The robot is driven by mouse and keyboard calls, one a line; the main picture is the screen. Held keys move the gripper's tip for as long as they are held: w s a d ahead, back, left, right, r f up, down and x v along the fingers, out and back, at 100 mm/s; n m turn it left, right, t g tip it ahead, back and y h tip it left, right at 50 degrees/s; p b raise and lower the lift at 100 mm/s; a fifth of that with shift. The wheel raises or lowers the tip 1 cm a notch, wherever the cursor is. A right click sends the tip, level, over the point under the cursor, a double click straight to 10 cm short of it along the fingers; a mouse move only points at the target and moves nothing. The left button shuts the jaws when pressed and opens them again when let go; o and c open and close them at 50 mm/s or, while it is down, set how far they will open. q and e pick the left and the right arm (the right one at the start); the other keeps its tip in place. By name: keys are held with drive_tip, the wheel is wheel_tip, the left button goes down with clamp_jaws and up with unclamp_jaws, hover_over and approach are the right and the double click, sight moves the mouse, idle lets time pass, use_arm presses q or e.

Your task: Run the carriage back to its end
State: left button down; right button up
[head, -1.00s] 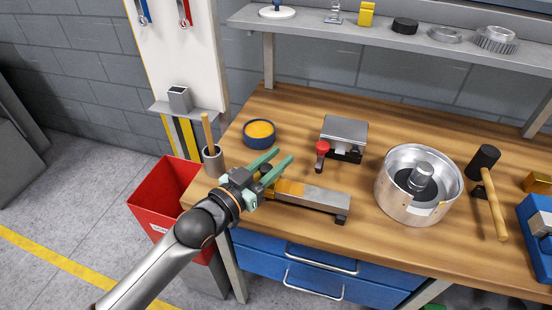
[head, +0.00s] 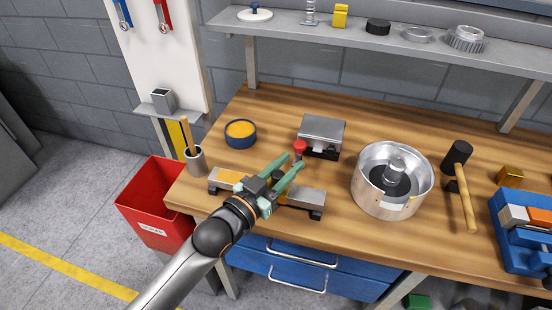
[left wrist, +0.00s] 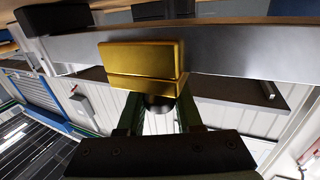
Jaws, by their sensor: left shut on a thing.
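The carriage is a yellow-gold block (left wrist: 142,62) on a grey metal rail (left wrist: 235,55) in the left wrist view. The fingers and hand hide most of the carriage in the head view. My right gripper is not in view.
A red-knobbed device (head: 322,132) stands just behind the rail, its red knob (head: 299,147) close to my fingertips. A metal drum (head: 365,195) stands to the right. A bowl (head: 240,141) and a cup (head: 195,160) with a wooden handle stand to the left.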

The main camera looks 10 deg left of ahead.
use_arm(q)
drive_tip(key=d, duration=0.5)
drive_tip(key=shift+s+d+p, duration=0.1)
drive_tip(key=shift+p, duration=0.25)
drive_tip(key=shift+d, duration=0.15)
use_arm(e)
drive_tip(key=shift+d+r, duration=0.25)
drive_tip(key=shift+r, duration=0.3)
use_arm(q)
drive_tip(key=c, duration=0.6)
unclamp_jaws()
drive_tip(key=shift+d, duration=0.15)
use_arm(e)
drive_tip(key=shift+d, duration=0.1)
use_arm(q)
drive_tip(key=shift+s, duration=0.1)
